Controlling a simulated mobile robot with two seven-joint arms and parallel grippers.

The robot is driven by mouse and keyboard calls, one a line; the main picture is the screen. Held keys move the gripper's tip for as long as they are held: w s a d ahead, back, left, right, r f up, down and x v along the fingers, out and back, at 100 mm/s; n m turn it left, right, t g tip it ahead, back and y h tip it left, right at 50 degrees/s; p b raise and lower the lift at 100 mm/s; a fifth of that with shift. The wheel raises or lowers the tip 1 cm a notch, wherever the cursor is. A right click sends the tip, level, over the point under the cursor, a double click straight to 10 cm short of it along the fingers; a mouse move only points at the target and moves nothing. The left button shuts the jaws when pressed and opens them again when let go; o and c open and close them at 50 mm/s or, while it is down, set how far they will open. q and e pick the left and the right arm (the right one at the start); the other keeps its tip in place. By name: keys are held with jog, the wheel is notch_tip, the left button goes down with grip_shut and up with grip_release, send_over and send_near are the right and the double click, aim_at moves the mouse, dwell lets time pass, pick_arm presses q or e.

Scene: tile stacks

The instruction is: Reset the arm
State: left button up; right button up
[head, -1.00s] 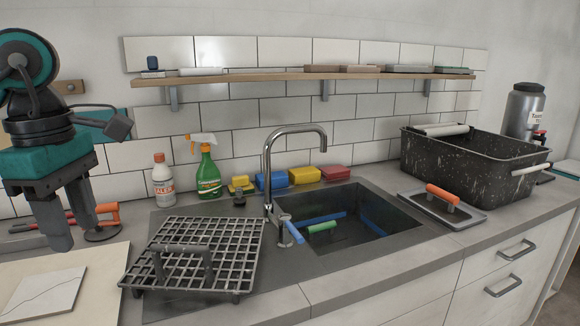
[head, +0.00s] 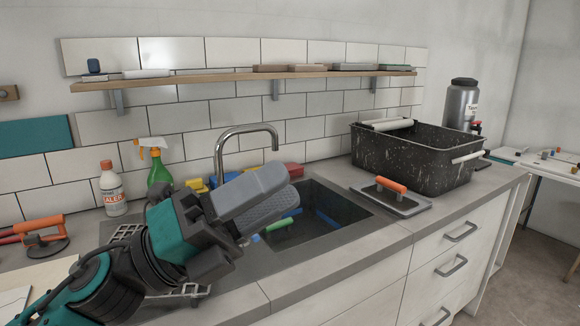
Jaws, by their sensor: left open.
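My left arm comes in from the lower left, and its gripper (head: 257,203) points up and to the right. The gripper is open with nothing seen between its grey fingers. In the picture it covers most of the dark wire rack (head: 127,232) and part of the sink (head: 330,226). Whether it touches anything there I cannot tell. My right gripper is not in view.
The faucet (head: 222,150) rises behind my left gripper. A green spray bottle (head: 158,168) and a white bottle (head: 111,188) stand by the wall. A speckled black tub (head: 420,160) and an orange-handled float (head: 391,194) are at the right. A shelf (head: 240,77) runs above.

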pick_arm(q)
jog(key=w+a+f+n+t+y, duration=0.3)
jog(key=a+f+n+t+y, duration=0.45)
jog(key=n, duration=0.65)
jog(key=w+a+f+n+t+y, duration=0.3)
jog(key=a+f+n+t+y, duration=0.15)
jog(key=f+n+y, duration=0.65)
jog(key=s+a+f+n+g+y, duration=0.45)
jog(key=s+f+n+g, duration=0.4)
jog(key=f, duration=0.35)
jog(key=s+a+f+n+g+h, duration=0.15)
jog(key=s+f+n+g, duration=0.35)
jog(key=s+f, duration=0.6)
jog(key=w+d+f+m+t+h, duration=0.1)
jog(key=w+d+f+m+t, duration=0.1)
jog(key=w+f+t, duration=0.3)
jog(key=shift+w+d+f+t, duration=0.35)
jog(key=shift+f+t, duration=0.1)
jog(key=shift+f, duration=0.2)
